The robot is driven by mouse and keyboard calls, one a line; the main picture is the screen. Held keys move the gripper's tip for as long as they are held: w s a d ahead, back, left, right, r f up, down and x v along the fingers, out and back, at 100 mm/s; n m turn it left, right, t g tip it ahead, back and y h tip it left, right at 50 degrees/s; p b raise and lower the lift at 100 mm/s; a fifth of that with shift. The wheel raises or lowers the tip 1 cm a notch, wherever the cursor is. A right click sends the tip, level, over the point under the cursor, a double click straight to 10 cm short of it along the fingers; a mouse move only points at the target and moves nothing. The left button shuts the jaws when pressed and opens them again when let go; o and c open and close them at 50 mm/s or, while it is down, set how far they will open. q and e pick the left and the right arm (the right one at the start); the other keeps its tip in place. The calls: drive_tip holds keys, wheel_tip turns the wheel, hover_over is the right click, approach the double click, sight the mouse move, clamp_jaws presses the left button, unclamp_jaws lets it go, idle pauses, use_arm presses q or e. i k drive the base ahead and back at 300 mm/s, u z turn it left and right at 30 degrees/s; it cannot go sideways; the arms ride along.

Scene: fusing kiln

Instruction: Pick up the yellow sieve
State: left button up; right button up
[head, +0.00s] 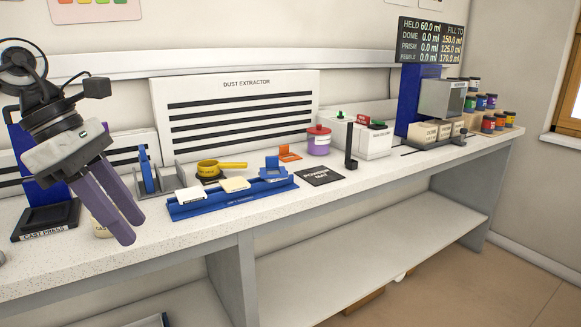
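The yellow sieve (208,168) sits at the back of the bench, behind the blue rack. Its round bowl is at the left and its handle points right. A dark base shows under the bowl. My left gripper (132,230) is at the left of the head view, with two purple fingers pointing down and to the right. The fingers look apart, with nothing between them. The gripper is well to the left of the sieve and nearer the camera, not touching it. My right gripper is not in view.
A blue rack (232,204) with pale tiles stands in front of the sieve. A blue piece in a grey stand (168,181) is left of it. A black powder mat (320,176) and purple jar (318,146) are to the right. The cast press (45,222) is at far left.

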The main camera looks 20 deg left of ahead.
sight(207, 168)
drive_tip(key=z, duration=2.5)
drive_tip(key=k, duration=1.15)
drive_tip(key=u, duration=2.15)
drive_tip(key=i, duration=1.65)
drive_tip(key=u, duration=0.05)
